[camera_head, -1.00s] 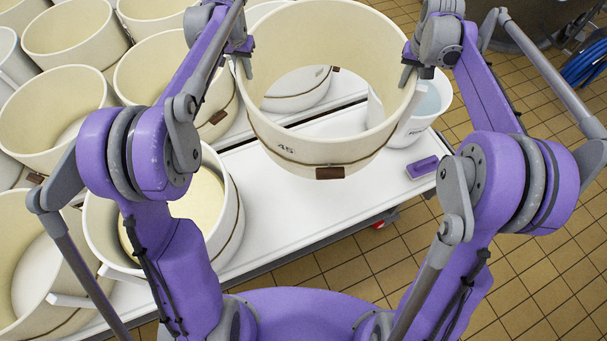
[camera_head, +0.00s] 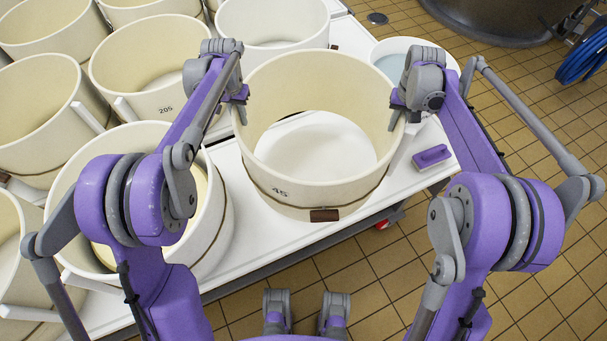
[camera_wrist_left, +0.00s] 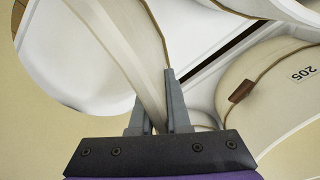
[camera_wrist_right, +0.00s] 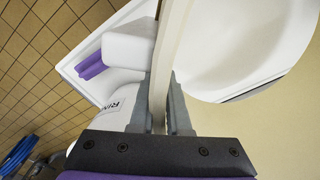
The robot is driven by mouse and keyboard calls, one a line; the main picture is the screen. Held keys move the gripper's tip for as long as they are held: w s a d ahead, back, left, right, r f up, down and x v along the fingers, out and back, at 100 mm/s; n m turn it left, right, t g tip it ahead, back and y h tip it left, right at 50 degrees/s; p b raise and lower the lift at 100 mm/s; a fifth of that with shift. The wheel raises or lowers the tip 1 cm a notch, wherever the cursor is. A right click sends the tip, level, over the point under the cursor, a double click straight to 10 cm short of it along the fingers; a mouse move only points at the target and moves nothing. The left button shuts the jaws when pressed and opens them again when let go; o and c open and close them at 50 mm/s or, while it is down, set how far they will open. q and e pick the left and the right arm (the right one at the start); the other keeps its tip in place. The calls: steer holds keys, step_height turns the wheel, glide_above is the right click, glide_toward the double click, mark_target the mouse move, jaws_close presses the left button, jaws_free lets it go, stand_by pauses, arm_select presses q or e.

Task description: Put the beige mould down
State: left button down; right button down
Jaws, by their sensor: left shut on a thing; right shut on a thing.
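The beige mould (camera_head: 350,192) is a large round hoop marked 45, with a dark band and a brown tag low on its front. It is upright and open at top and bottom; white surface shows through it. It is over the white table (camera_head: 262,250); I cannot tell whether its lower edge touches. My left gripper (camera_head: 240,110) is shut on its left rim, and the left wrist view shows the wall between the fingers (camera_wrist_left: 155,108). My right gripper (camera_head: 396,116) is shut on its right rim, also seen in the right wrist view (camera_wrist_right: 164,105).
A mould with pale contents (camera_head: 222,215) stands close at left. Mould 205 (camera_head: 140,85) and several others fill the left and back. A white bucket (camera_head: 385,50) and a purple brush (camera_head: 432,155) are at right. The table's front edge is near; tiled floor (camera_head: 370,280) lies beyond.

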mark_target(244, 133)
arm_select(q)
steer(key=shift+s+f+b, duration=0.1)
steer(key=shift+f+b, duration=0.3)
steer(key=shift+f, duration=0.3)
arm_select(e)
steer(key=shift+s+f, duration=0.1)
steer(key=shift+f, duration=0.65)
arm_select(q)
steer(key=shift+f, duration=0.2)
arm_select(e)
steer(key=shift+f, duration=0.15)
